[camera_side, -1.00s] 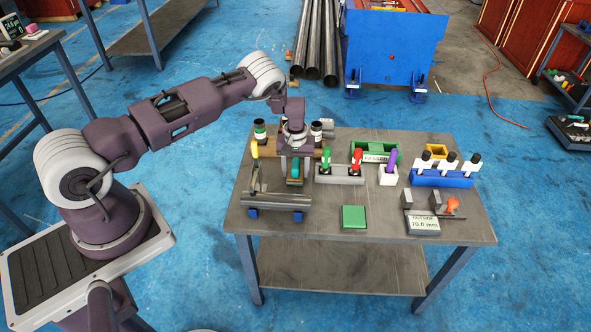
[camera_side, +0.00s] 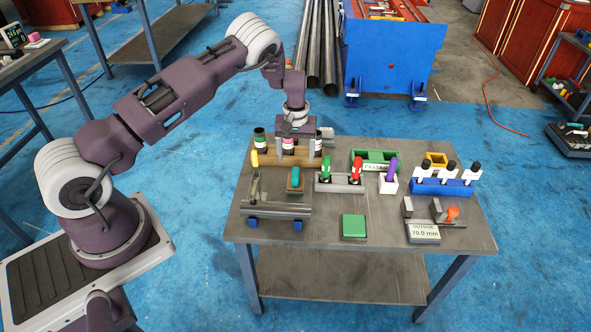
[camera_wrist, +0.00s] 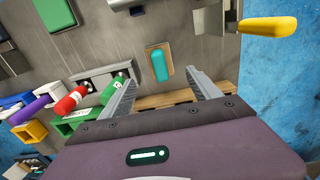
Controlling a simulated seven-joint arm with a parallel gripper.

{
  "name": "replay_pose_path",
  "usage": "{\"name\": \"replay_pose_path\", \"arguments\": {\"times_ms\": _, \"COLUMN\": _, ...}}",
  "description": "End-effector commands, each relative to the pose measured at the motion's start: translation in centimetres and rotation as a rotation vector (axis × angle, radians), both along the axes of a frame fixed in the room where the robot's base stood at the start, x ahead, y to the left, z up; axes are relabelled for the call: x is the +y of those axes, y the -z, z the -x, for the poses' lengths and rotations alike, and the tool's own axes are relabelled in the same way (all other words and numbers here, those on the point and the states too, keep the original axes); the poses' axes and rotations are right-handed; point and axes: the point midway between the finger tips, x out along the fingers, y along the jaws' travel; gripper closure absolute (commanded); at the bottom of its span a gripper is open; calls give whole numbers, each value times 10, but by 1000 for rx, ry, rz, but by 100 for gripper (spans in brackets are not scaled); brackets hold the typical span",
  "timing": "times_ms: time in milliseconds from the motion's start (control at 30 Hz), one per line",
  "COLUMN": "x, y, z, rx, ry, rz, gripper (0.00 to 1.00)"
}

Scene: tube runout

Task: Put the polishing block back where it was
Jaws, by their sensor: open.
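The polishing block, teal-topped with a tan rim (camera_side: 295,182), lies on the table behind the right part of the grey rest. It also shows in the wrist view (camera_wrist: 159,64), just beyond my fingertips. My gripper (camera_side: 296,153) is above and behind the block, in front of the wooden rack. In the wrist view my gripper (camera_wrist: 161,77) has its two fingers spread with nothing between them. The block is apart from the fingers.
The wooden rack (camera_side: 262,157) holds dark-capped bottles close to my gripper. A grey holder (camera_side: 338,186) with red and green handled tools stands right of the block. A yellow-handled tool (camera_side: 254,160) is at the left. A green square block (camera_side: 353,226) lies at the front.

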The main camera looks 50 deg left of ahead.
Motion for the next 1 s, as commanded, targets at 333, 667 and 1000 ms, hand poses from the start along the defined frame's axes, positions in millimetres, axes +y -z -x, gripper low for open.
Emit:
{"name": "replay_pose_path", "arguments": {"times_ms": 333, "x": -3, "y": -30, "z": -1, "rx": -8, "ry": 2, "rz": 6, "gripper": 28}}
{"name": "replay_pose_path", "arguments": {"times_ms": 667, "x": -96, "y": -272, "z": 68, "rx": -214, "ry": 215, "rz": 121, "gripper": 28}}
{"name": "replay_pose_path", "arguments": {"times_ms": 1000, "x": -165, "y": -373, "z": 299, "rx": -425, "ry": 676, "rz": -67, "gripper": 28}}
